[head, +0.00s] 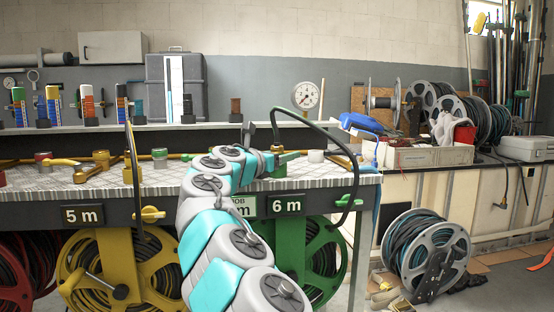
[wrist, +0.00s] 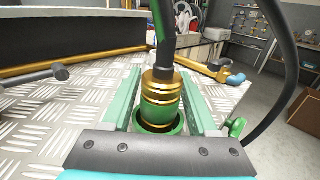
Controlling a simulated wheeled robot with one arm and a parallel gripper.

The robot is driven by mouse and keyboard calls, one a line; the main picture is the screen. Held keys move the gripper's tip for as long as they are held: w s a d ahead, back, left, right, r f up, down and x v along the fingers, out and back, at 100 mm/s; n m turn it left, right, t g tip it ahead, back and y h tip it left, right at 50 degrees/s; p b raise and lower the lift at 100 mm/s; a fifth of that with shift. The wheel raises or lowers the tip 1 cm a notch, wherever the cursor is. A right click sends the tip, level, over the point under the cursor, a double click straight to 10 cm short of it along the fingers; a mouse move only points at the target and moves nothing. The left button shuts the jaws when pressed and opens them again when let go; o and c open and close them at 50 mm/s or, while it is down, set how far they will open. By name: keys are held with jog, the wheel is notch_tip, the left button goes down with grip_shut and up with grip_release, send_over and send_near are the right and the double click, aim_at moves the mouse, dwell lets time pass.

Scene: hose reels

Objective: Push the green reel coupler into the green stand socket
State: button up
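The green reel coupler (wrist: 160,88), a gold-ringed fitting with a green band, stands upright between the two green-grey fingers of my gripper (wrist: 161,75) in the wrist view. The fingers close on its sides. A black hose rises from its top. Directly below is the green stand socket (wrist: 172,129), a green ring with a dark inside. The coupler's lower end overlaps its opening; I cannot tell how deep it sits.
The patterned metal stand top (head: 145,181) carries other fittings, including a brass one (wrist: 216,72) with a blue end. The green reel (head: 318,248) and yellow reel (head: 83,265) hang below. The hose (head: 345,155) loops out to the right of my gripper.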

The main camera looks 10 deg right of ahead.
grip_shut()
dwell(0.6)
